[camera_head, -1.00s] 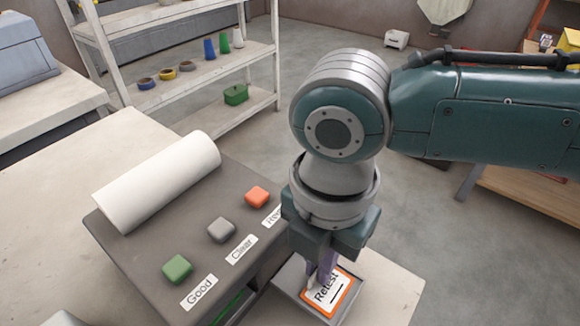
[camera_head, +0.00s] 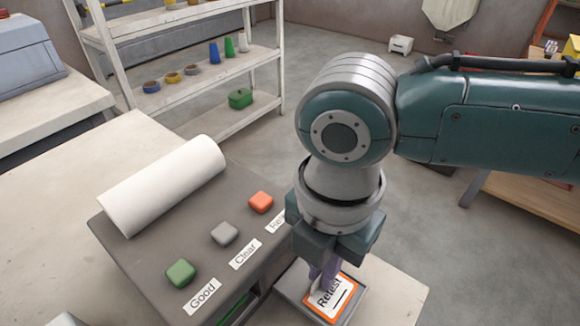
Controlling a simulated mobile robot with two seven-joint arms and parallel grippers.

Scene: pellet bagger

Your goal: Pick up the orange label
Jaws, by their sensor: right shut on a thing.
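The orange label (camera_head: 330,296) is a white card with an orange border and the word "Retest". It lies at the small grey tray (camera_head: 292,291) in front of the label machine. My right gripper (camera_head: 327,279) points down over the label, its fingers at the label's far left part. It is shut on the label; the fingertips are partly hidden by the gripper body. I cannot tell whether the label is lifted off the tray. My left gripper is not in view.
The grey machine (camera_head: 150,262) left of the tray has a green button (camera_head: 181,273), a grey button (camera_head: 225,233), an orange button (camera_head: 261,202) and a white paper roll (camera_head: 164,185). A shelf (camera_head: 205,75) stands behind. The table (camera_head: 395,300) right of the tray is clear.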

